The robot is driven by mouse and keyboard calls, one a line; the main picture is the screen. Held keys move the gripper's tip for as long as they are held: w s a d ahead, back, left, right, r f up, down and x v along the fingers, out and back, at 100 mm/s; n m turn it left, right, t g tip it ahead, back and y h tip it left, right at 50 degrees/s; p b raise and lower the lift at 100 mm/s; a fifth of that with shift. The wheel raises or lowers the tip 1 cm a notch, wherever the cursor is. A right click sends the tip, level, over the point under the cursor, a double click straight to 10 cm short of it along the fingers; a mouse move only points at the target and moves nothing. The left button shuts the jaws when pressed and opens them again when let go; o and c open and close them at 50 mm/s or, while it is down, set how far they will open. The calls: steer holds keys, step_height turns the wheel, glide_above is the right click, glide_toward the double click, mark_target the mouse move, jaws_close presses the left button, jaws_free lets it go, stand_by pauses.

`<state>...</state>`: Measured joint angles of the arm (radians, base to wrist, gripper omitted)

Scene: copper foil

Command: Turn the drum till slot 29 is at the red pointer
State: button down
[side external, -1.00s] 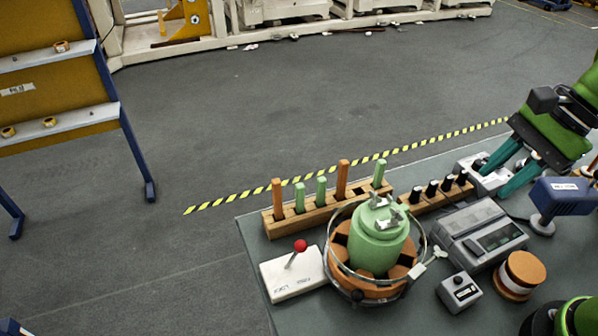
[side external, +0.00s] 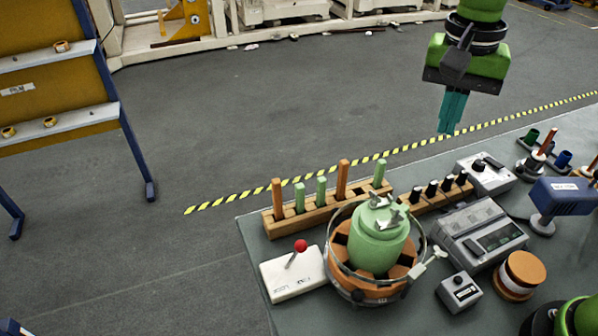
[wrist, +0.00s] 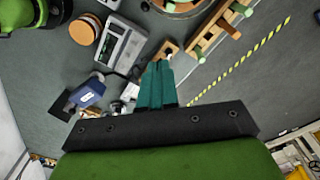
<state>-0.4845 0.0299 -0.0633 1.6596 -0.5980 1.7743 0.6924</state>
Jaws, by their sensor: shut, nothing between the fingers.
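The drum (side external: 343,275) is an orange ring with dark slots around a green stepped centre (side external: 378,242), near the table's front left. Its slot numbers are too small to read. I cannot make out a red pointer. A white box (side external: 291,275) with a red-knobbed lever (side external: 300,246) stands left of the drum. My gripper (side external: 450,130) is shut and empty, pointing down, behind the table's back edge and well above and right of the drum. Its teal fingers (wrist: 156,85) are together in the wrist view, where only the drum's edge (wrist: 177,5) shows at the top.
Behind the drum stands a wooden rack (side external: 313,214) with orange and green pegs, beside a row of black knobs (side external: 431,190). A grey device (side external: 478,235), a small dial box (side external: 459,293), an orange spool (side external: 521,275) and a blue-headed device (side external: 563,196) stand to the right.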

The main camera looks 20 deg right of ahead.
steer(key=w+a+f+n+t+h, duration=0.15)
steer(key=a+n+t+h, duration=0.55)
steer(key=a, duration=1.8)
steer(key=shift+n+g+y, duration=0.7)
steer(key=shift+g+y, duration=0.1)
steer(key=w+d+f, duration=0.1)
steer(key=f, duration=0.6)
steer(key=w+d+f, duration=0.1)
steer(key=d+f, duration=0.1)
steer(key=f, duration=0.5)
steer(key=w+d+f, duration=0.2)
steer(key=f, duration=0.5)
steer(key=shift+w+d+f, duration=0.1)
steer(key=shift+d+f, duration=0.05)
steer(key=shift+d, duration=0.05)
steer(key=d, duration=0.1)
steer(key=d+r, duration=0.1)
steer(key=d, duration=0.1)
steer(key=shift+w+d, duration=0.1)
steer(key=shift+d, duration=0.25)
